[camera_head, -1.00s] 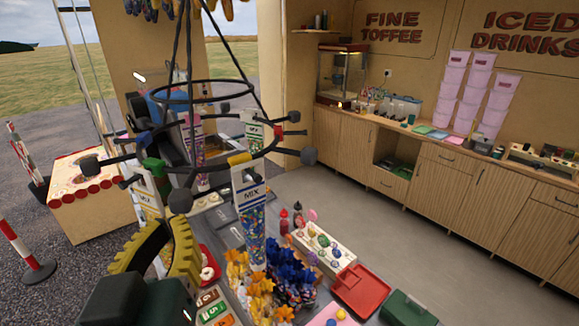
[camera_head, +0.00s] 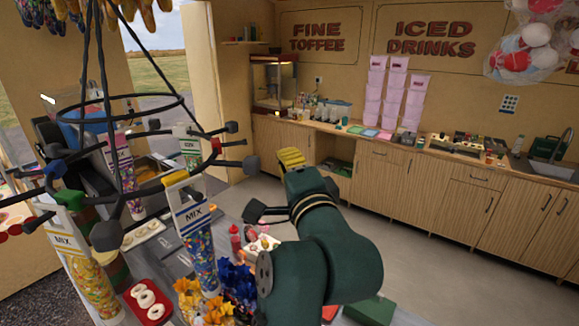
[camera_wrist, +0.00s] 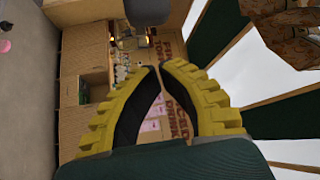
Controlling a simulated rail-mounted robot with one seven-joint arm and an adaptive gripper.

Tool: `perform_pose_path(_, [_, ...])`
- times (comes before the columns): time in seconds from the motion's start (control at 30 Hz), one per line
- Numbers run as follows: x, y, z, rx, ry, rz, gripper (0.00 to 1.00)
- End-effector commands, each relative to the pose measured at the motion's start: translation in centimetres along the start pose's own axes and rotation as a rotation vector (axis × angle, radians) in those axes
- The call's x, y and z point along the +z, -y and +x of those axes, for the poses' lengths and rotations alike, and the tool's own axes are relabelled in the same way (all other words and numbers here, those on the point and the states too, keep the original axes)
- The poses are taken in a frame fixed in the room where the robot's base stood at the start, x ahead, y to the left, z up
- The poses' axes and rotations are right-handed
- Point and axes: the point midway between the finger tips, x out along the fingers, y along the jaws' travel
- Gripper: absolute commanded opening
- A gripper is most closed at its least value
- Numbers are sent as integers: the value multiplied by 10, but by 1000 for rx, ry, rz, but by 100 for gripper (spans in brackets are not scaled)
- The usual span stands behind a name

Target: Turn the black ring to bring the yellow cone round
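The black ring hangs at the left of the head view, with an upper hoop (camera_head: 120,122) and a wider lower ring with spokes ending in black knobs (camera_head: 108,236). Clear cones hang from coloured clips. The yellow cone (camera_head: 92,285), labelled MIX, hangs at front left under a green clip. A blue multicoloured MIX cone (camera_head: 200,248) hangs at the front under a yellow clip. A pink cone (camera_head: 121,165) hangs behind. My gripper (camera_head: 291,157) is right of the ring and apart from it. In the wrist view its fingertips (camera_wrist: 158,67) nearly meet, with nothing held.
Below are a red tray of doughnuts (camera_head: 149,302), orange flowers (camera_head: 190,298), blue flowers (camera_head: 236,280) and a red bottle (camera_head: 235,239). A wooden counter (camera_head: 380,160) runs along the back wall. The floor before it is clear.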

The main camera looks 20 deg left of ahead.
Motion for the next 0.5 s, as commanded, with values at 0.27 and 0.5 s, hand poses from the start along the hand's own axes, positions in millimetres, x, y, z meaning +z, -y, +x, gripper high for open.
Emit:
perform_pose_path(0.27, [8, 0, 32, 1, 1, -3, 0])
perform_pose_path(0.5, [29, 0, 14, 1, 0, -2, 0])
